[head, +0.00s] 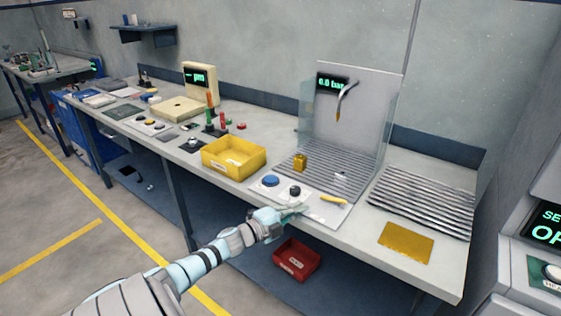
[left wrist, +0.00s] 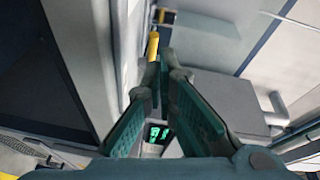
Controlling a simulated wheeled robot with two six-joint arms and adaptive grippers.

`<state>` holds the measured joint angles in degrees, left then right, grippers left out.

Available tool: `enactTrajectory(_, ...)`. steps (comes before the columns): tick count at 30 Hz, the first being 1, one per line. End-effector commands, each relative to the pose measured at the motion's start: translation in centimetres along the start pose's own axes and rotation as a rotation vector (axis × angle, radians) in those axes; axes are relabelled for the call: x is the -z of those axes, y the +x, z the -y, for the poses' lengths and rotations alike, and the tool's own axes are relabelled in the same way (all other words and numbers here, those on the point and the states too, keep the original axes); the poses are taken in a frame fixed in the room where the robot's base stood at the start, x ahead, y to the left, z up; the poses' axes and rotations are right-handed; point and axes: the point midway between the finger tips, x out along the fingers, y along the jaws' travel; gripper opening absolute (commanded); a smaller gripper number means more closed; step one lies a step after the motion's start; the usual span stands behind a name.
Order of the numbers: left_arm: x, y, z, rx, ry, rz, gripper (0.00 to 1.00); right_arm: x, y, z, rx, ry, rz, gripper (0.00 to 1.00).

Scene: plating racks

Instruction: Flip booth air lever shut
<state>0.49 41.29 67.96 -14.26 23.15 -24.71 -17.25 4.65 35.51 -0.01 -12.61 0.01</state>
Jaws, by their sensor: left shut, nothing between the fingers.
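The air lever is a yellow handle (head: 333,199) on the grey front panel of the spray booth, lying nearly flat and pointing right. It also shows in the left wrist view as a yellow bar (left wrist: 153,46) just beyond the fingertips. My left gripper (head: 300,210) is shut and empty, just left of the lever at the panel's front edge. I cannot tell whether the tips touch the lever. The booth's pressure display (head: 332,84) shows a green reading in bar; its first digit is hard to read. My right gripper is not in view.
On the panel are a blue button (head: 270,181) and a black knob (head: 295,190), close to my left gripper. A yellow bin (head: 234,163) stands left of the booth. A ridged rack (head: 425,200) and a gold plate (head: 406,243) lie right. A red bin (head: 297,262) sits below.

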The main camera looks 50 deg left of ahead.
Motion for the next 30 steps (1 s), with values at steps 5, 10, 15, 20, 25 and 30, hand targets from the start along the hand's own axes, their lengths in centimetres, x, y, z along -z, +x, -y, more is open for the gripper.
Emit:
enactTrajectory(5, -2.4, -2.5, 0.3, -0.002, 0.001, 0.003, 0.00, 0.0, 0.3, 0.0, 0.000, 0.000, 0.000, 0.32)
enactTrajectory(10, -3.1, -3.3, 0.6, 0.001, 0.001, 0.002, 0.00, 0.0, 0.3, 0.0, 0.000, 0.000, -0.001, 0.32)
enactTrajectory(15, -3.2, -3.4, 0.7, 0.001, 0.000, 0.002, 0.00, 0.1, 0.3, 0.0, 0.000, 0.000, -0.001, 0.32)
enactTrajectory(20, -3.2, -3.4, 0.7, 0.001, 0.000, 0.002, 0.00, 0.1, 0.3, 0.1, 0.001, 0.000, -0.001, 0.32)
enactTrajectory(25, -3.2, -3.4, 0.6, 0.001, 0.000, 0.002, 0.00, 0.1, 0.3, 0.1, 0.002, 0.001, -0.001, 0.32)
enactTrajectory(30, -3.6, -3.8, -0.9, -0.020, -0.036, 0.033, 0.00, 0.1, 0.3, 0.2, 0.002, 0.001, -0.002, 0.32)
